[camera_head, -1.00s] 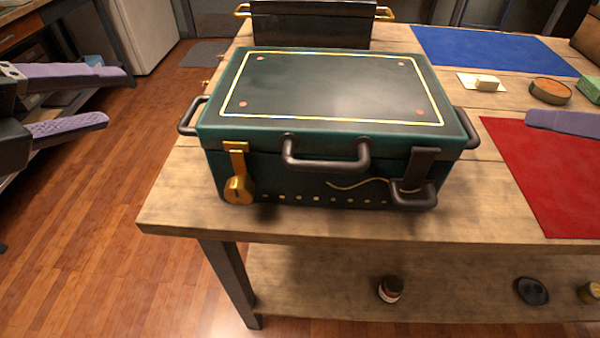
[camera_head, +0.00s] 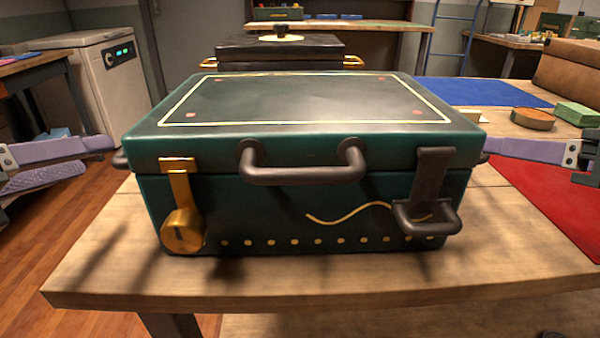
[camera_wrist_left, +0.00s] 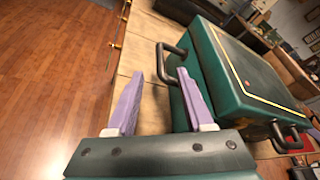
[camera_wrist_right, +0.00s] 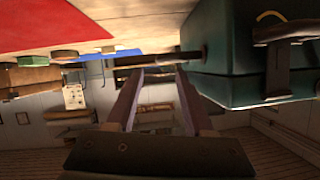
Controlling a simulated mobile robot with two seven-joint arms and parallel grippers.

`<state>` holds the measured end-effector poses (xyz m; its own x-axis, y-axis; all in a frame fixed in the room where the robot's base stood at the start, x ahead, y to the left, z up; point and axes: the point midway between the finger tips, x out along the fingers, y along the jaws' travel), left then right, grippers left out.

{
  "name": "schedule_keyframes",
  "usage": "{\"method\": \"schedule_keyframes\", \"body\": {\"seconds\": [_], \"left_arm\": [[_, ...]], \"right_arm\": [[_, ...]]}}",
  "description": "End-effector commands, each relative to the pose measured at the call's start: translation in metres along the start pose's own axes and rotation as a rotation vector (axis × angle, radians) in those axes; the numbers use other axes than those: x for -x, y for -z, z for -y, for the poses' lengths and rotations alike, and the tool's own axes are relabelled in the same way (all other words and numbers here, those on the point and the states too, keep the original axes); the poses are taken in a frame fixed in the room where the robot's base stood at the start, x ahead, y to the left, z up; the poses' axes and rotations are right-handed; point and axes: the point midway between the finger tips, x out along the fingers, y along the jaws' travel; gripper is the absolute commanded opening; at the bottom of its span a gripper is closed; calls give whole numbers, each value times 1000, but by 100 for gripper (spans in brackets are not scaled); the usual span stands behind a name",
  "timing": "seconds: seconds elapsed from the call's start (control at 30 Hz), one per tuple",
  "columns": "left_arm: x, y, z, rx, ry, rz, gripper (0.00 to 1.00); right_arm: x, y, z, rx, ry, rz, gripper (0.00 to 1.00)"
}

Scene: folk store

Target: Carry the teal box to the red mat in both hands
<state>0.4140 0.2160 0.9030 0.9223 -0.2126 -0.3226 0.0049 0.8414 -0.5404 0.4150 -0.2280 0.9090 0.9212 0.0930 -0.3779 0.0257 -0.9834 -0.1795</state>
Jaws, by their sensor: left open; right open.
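The teal box (camera_head: 310,190) stands closed on the wooden table, with a dark front handle, a brass latch and a dark handle at each side. My left gripper (camera_head: 100,157) is open and empty at the box's left side; in the left wrist view the left side handle (camera_wrist_left: 162,64) shows at its fingertips. My right gripper (camera_head: 488,148) is open at the box's right side; in the right wrist view the right side handle (camera_wrist_right: 160,59) lies just past its fingertips. Neither grips a handle. The red mat (camera_head: 565,205) lies right of the box, partly behind my right gripper.
A black case (camera_head: 280,48) with brass handles stands behind the box. A blue mat (camera_head: 500,92), a round tin (camera_head: 532,118) and a green block (camera_head: 577,113) are at the back right. The table (camera_head: 320,280) is bare in front of the box.

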Motion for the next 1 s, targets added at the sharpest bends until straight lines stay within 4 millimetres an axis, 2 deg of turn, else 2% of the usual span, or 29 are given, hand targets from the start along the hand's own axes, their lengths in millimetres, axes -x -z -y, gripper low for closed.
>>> {"method": "schedule_keyframes", "body": {"seconds": [0.2,0.43,0.6,0.9,1.0], "left_arm": [[-40,-2,2,4,3,3,52],[-71,0,1,4,1,0,52],[-81,0,1,1,1,0,52],[-83,0,1,0,2,-1,52],[-83,0,1,0,2,-1,43]], "right_arm": [[-39,1,0,-1,0,-1,52],[-71,1,0,0,0,-1,52],[-81,0,0,0,0,0,52],[-83,0,0,1,0,0,52],[-83,0,0,1,0,0,43]]}}
